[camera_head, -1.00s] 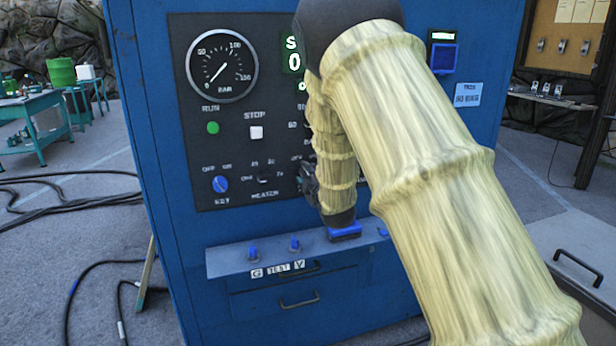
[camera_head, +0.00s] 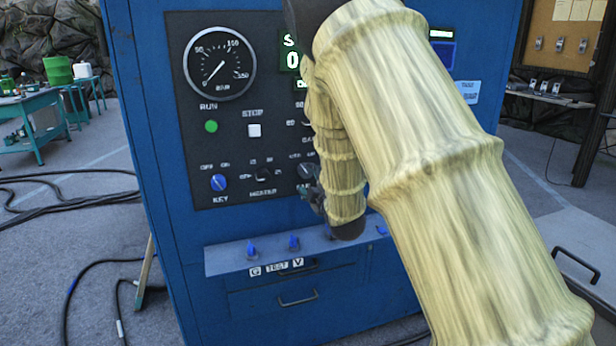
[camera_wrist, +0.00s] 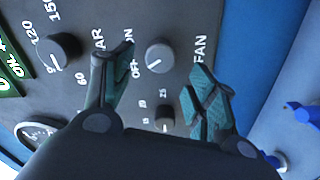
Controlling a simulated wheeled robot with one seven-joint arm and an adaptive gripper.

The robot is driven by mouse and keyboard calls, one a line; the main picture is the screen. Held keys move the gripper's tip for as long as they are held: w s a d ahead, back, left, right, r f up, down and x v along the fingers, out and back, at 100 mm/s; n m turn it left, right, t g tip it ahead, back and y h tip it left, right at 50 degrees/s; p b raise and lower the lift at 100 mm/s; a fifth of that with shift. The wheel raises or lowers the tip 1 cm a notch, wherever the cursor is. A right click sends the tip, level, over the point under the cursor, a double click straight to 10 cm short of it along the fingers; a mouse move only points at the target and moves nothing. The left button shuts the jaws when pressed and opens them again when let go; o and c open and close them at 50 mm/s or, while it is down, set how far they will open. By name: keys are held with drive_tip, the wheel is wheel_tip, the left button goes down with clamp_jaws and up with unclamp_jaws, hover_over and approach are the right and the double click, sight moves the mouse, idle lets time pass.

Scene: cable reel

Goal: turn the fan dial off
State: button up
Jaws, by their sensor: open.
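The fan dial (camera_wrist: 158,55) is a round grey knob with a white pointer line, on the dark panel in the wrist view. FAN, ON and OFF are printed around it. Its pointer slants towards the lower left of that picture, roughly towards the OFF side. My gripper (camera_wrist: 158,70) is open, with one teal-padded finger on each side of the dial in the picture. Nothing is visibly gripped, and I cannot tell whether a finger touches the dial. In the head view my arm covers much of this part of the panel.
Another dark knob (camera_wrist: 58,50) and a smaller knob (camera_wrist: 165,115) are near the dial. The blue cabinet (camera_head: 160,120) carries a gauge (camera_head: 219,64), a green RUN button (camera_head: 211,126) and a blue key switch (camera_head: 218,182). A ledge with blue knobs (camera_head: 252,250) juts out below.

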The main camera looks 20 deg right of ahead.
drive_tip(key=s, duration=0.6)
drive_tip(key=shift+d, duration=0.15)
